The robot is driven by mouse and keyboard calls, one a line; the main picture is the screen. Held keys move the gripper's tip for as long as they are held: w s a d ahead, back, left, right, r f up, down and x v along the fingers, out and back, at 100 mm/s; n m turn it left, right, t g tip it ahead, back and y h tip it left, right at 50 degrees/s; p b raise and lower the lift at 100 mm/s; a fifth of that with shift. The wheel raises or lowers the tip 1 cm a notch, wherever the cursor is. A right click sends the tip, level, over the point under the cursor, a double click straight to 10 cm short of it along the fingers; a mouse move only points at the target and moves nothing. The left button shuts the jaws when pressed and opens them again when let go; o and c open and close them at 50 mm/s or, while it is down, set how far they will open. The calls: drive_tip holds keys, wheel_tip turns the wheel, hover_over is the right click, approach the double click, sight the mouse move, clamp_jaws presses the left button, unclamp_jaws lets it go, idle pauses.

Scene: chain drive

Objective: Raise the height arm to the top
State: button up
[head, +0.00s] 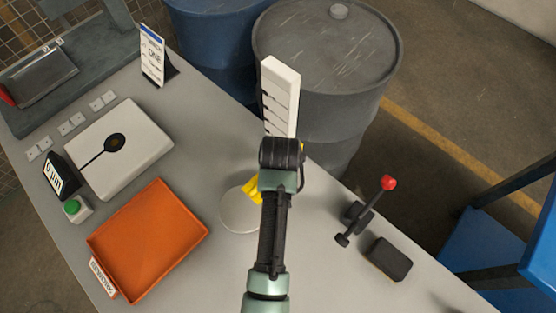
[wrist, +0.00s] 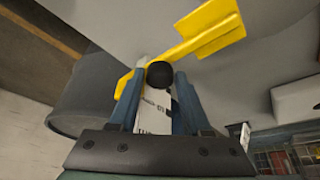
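The height arm is a yellow bar (wrist: 190,48) with a black ball knob (wrist: 160,75) at my side. In the head view its yellow part (head: 252,191) shows low, just above a round pale base (head: 236,212). A white upright post with dark marks (head: 283,88) stands behind my gripper, its upper part clear; a strip of it shows between my fingers in the wrist view (wrist: 156,112). My gripper (wrist: 160,78) has a finger on each side of the knob, and they look shut on it. In the head view my gripper (head: 282,153) hides the knob.
An orange tray (head: 148,240), a white box with a dial (head: 120,150) and a green button (head: 73,208) are left. A red-knobbed lever (head: 388,183) and a black block (head: 388,259) are right. Barrels (head: 335,60) stand beyond the table edge.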

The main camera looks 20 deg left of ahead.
clamp_jaws()
idle(1.1)
